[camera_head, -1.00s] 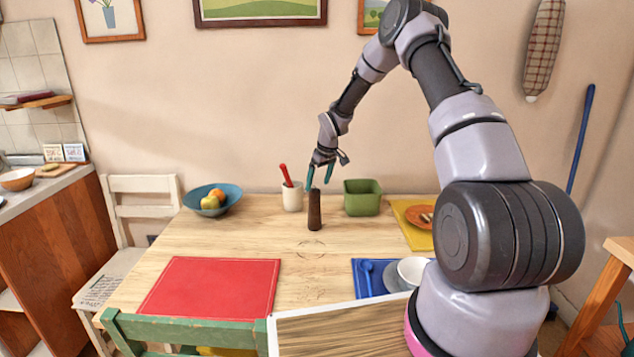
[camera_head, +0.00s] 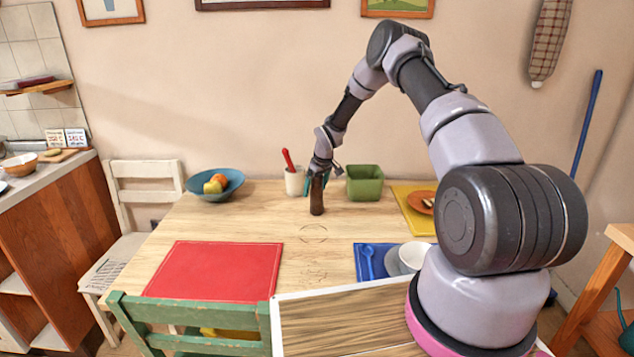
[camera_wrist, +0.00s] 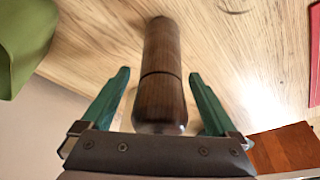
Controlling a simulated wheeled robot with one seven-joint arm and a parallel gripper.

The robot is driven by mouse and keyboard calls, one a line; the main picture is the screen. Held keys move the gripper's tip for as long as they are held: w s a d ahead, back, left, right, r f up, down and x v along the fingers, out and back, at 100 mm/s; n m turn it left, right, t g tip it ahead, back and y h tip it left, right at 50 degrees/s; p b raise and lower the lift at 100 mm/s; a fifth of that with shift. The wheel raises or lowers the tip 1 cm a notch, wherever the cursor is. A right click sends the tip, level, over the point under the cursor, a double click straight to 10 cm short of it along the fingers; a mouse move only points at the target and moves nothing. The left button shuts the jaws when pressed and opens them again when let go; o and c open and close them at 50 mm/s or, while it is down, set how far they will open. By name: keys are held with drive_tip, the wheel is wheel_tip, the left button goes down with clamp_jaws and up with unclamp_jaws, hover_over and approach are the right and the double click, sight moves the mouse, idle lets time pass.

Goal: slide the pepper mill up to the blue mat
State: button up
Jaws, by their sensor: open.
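The pepper mill (camera_head: 317,196), dark brown wood, stands upright on the table (camera_head: 240,222) toward the far side. My gripper (camera_head: 318,176) is at the mill's upper part, with its fingers partly hidden in the head view. In the wrist view the open green fingers of my gripper (camera_wrist: 162,105) are on either side of the mill (camera_wrist: 162,75), with a gap visible on both sides. The blue mat (camera_head: 366,250) lies at the table's near right, partly hidden by a bowl and my arm.
A white cup with a red-handled tool (camera_head: 294,182) and a green box (camera_head: 364,184) stand behind the mill. A white bowl (camera_head: 413,255) and blue spoon (camera_head: 370,262) are on the blue mat. A red mat (camera_head: 215,270) lies left. Wood between mill and blue mat is clear.

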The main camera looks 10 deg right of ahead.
drive_tip(key=shift+f, duration=0.15)
clamp_jaws()
